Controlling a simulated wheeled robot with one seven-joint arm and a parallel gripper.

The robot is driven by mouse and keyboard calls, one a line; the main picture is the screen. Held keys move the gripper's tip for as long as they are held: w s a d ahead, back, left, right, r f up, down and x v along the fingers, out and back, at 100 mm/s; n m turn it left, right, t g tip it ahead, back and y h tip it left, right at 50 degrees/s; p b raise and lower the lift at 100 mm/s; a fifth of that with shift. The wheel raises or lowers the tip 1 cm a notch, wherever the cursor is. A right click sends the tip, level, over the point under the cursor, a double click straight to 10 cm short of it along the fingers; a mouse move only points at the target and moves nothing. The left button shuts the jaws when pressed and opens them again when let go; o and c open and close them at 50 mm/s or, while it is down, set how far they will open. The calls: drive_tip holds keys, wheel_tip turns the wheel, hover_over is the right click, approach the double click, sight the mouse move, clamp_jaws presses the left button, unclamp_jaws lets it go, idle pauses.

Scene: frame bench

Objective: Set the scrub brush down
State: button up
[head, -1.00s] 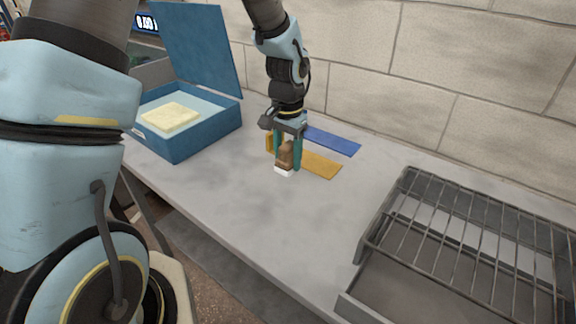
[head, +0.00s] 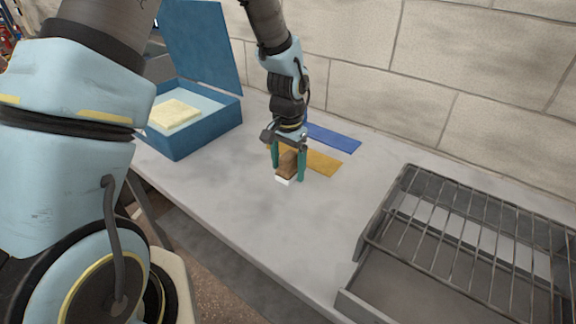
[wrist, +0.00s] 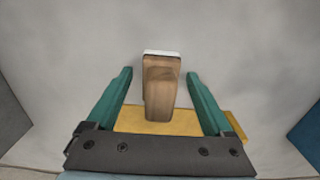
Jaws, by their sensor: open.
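The scrub brush (head: 287,166) has a brown wooden body and a white edge at the bottom. It rests on the grey bench top, in front of and partly over the yellow strip as seen from the head. In the wrist view the brush (wrist: 160,88) stands between the two green fingers, with a gap on each side. My gripper (head: 288,176) is open around the brush, fingertips low near the bench. It also shows open in the wrist view (wrist: 160,75).
A yellow strip (head: 322,163) and a blue strip (head: 335,139) lie on the bench (head: 250,210). An open blue box (head: 205,133) holding a pale yellow block (head: 174,114) stands at the left. A wire rack (head: 470,230) stands at the right. A block wall (head: 420,70) is behind.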

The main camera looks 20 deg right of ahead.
sight(288, 155)
wheel_tip(288, 155, up, 12)
drive_tip(key=shift+r+b, duration=0.15)
drive_tip(key=shift+b, duration=0.65)
